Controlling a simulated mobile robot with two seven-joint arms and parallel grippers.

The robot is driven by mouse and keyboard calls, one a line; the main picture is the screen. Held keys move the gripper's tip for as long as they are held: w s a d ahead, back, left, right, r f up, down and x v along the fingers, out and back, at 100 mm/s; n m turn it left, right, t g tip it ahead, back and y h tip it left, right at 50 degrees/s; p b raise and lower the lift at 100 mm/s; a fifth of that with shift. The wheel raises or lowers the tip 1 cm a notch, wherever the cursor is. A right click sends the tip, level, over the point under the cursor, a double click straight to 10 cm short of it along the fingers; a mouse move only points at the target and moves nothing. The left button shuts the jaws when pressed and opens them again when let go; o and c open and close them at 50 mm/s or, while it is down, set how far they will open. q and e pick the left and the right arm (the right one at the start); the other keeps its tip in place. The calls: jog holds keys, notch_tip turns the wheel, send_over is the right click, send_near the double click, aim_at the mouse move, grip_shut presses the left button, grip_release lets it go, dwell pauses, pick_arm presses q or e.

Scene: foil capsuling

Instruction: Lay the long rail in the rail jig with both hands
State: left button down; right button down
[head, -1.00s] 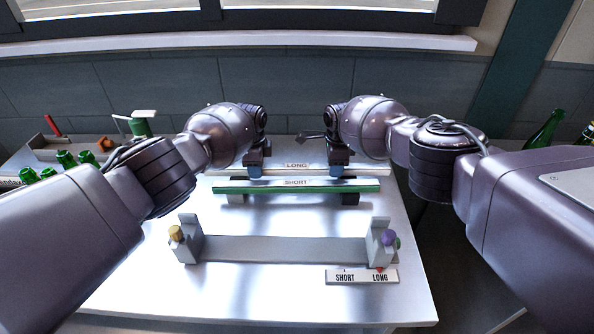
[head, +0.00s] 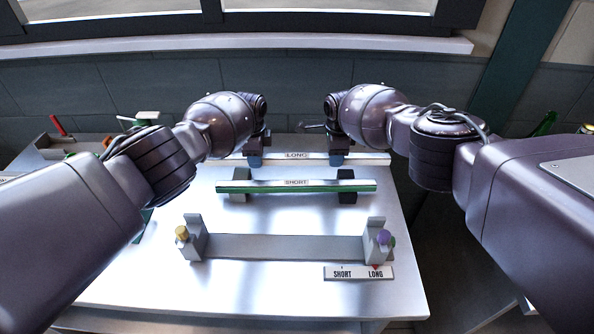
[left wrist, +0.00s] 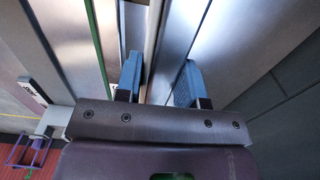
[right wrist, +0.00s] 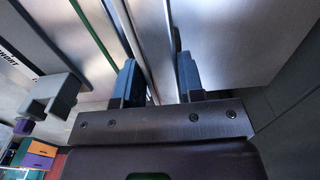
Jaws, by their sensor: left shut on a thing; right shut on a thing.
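The long rail (head: 297,156), a pale bar labelled LONG, lies level across the back of the table. My left gripper (head: 254,160) is shut on it left of the label, and my right gripper (head: 338,159) is shut on it right of the label. The rail runs between the blue fingers in the left wrist view (left wrist: 156,50) and the right wrist view (right wrist: 153,45). The rail jig (head: 285,247) is the grey channel at the front, with upright end blocks, a yellow knob (head: 181,233) at left and a purple knob (head: 383,237) at right.
The short rail (head: 296,187), green-edged and labelled SHORT, rests on dark supports between the long rail and the jig. The wall rises behind. The table between short rail and jig is clear.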

dwell(0.3)
